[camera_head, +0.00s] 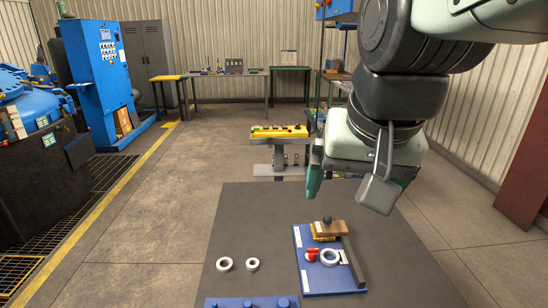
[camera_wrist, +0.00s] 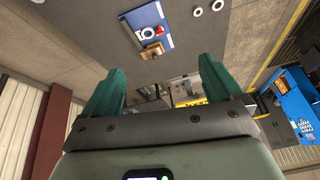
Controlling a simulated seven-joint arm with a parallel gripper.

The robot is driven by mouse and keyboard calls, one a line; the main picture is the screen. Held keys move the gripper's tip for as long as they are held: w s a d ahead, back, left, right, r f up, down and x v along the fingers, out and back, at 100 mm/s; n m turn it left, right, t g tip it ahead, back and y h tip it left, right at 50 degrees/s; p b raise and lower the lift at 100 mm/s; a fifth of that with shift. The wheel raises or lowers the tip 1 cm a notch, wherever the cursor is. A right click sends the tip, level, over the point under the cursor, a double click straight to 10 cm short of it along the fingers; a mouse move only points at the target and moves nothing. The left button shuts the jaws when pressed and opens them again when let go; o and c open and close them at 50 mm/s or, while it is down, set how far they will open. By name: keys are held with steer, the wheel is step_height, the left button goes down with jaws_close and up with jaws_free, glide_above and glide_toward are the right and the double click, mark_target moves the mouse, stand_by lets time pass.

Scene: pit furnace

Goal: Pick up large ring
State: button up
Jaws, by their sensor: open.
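Two pale metal rings lie flat on the dark grey table: a somewhat larger ring (camera_head: 217,265) at the left and a smaller ring (camera_head: 247,265) just right of it. They also show at the wrist view's top edge, the larger at far right (camera_wrist: 218,10) and the smaller beside it (camera_wrist: 193,12). A third pale ring (camera_head: 322,258) sits on a blue board (camera_head: 318,284) and looks about as big. My gripper (camera_wrist: 164,66) is open and empty, its teal fingers apart. It hangs above and beyond the table's far edge, away from all rings.
The blue board also bears a red part (camera_head: 311,254) and a wooden block with a dark knob (camera_head: 327,227). A blue block with pegs (camera_head: 225,303) lies at the near edge. A yellow control box (camera_head: 279,131) stands behind. The table's left far part is clear.

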steer(key=w+d+f+m+g, duration=0.2)
steer(key=w+f+m, duration=0.2)
steer(key=w, duration=0.7)
steer(key=m+g, duration=0.3)
steer(key=m, duration=0.6)
glide_above(329, 259)
step_height(329, 259, down, 28)
steer(key=f, duration=0.5)
steer(key=shift+s+d, duration=0.2)
steer(key=shift+s, duration=0.1)
steer(key=shift+w+a+f, duration=0.1)
steer(key=shift+w+f, duration=0.05)
steer(key=shift+f, duration=1.4)
steer(key=shift+w+a+f, duration=0.1)
steer(key=shift+w+f, duration=0.05)
steer(key=shift+f, duration=1.4)
steer(key=shift+c, duration=0.4)
steer(key=c, duration=1.2)
